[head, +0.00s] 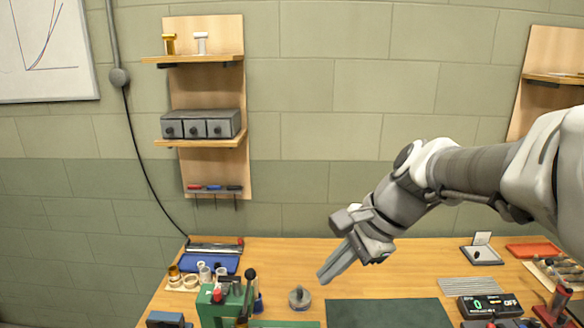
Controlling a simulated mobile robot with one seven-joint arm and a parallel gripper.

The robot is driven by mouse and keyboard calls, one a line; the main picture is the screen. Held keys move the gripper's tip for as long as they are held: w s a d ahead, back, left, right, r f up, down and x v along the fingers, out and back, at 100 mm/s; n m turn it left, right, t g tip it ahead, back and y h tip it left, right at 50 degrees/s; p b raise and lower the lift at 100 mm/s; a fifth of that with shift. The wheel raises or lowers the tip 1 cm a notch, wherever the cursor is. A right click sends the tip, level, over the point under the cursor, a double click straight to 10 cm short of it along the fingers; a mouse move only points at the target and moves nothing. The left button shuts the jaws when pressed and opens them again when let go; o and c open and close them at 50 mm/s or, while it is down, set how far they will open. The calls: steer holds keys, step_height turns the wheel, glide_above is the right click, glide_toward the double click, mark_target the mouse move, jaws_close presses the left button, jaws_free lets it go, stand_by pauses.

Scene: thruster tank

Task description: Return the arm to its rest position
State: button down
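My arm (480,172) comes in from the right edge and reaches left over the wooden workbench (300,258). My gripper (325,278) hangs at its end, fingers pointing down and to the left, above the bench. The fingers line up closely in this view, so their gap cannot be judged. No held object is visible at the fingertips. A round grey metal part with a knob (299,297) shows just left of and below the fingertips, apart from them in the picture.
A green press-like device (215,306) with a black-knobbed lever stands front left. A dark green mat (388,313) lies front centre. A black box with a green display (490,305) is at right. Shelves with grey drawers (201,125) hang on the wall. Air above the bench's left half is clear.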

steer(key=s+d+f+n+t+h+b, duration=0.1)
steer(key=s+d+n+h, duration=0.4)
steer(key=s+n, duration=0.7)
steer(key=s+d+f+t, duration=0.1)
steer(key=d+t, duration=0.1)
steer(key=shift+d+f+n, duration=0.35)
steer(key=shift+f+n, duration=0.05)
